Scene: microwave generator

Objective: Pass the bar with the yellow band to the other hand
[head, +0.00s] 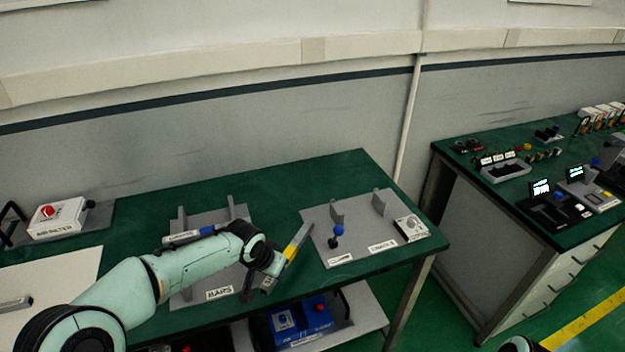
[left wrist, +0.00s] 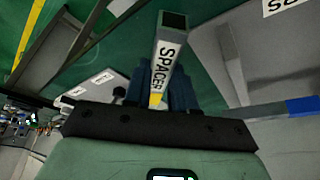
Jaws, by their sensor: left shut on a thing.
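My left gripper (head: 277,264) is shut on the bar with the yellow band (head: 297,241) and holds it up over the front of the green table, between two grey plates. The bar slants up and to the right in the head view. In the left wrist view the bar (left wrist: 170,50) stands out from between the dark fingers (left wrist: 165,97), with a SPACER label and a bit of yellow near the jaws.
A blue-banded bar (head: 206,230) lies at the BARS plate (head: 208,294), partly behind my left arm. The right-hand plate (head: 345,252) carries upright brackets, a blue-knobbed clamp (head: 336,235) and a white box (head: 410,228). A second bench (head: 470,185) stands to the right.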

